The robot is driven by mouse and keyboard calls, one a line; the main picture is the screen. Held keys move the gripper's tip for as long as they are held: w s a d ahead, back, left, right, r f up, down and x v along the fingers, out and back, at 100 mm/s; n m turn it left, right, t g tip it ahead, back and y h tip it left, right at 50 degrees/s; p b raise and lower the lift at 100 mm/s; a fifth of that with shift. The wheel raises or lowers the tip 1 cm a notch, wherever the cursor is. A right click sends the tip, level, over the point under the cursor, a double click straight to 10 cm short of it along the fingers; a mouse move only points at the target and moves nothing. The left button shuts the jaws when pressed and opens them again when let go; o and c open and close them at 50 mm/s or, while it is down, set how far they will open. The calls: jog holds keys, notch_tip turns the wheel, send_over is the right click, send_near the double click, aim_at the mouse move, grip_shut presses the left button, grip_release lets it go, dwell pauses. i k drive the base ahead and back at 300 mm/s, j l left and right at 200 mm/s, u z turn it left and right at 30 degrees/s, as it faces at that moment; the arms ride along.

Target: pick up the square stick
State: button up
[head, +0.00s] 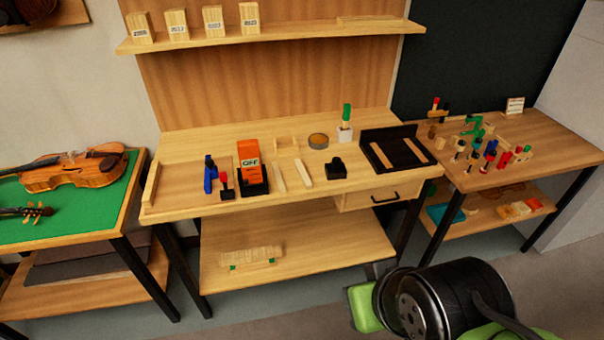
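Two pale wooden sticks lie side by side in the middle of the bench top, a left stick (280,178) and a right stick (303,174). The right one looks a little thicker and squarer, but their cross-sections are too small to tell for sure. Two browner strips, one on the left (381,156) and one on the right (415,150), lie in a black tray (402,134) at the bench's right. I cannot tell for certain which piece is the square stick. Part of my black and green arm shows at bottom right, away from the bench; my gripper's fingers are not visible.
Left of the sticks stand an orange and black box marked OFF (250,160) and a blue tool (209,175). A small black block (334,168) lies to their right. A green-handled tool (346,115) stands behind. The bench's front edge (290,203) is mostly clear.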

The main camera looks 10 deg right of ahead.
aim_at(307, 182)
jog(key=i+j, duration=0.5)
jog(key=i, duration=0.15)
jog(key=i+j, duration=0.5)
jog(key=i, duration=0.15)
jog(key=z, duration=0.05)
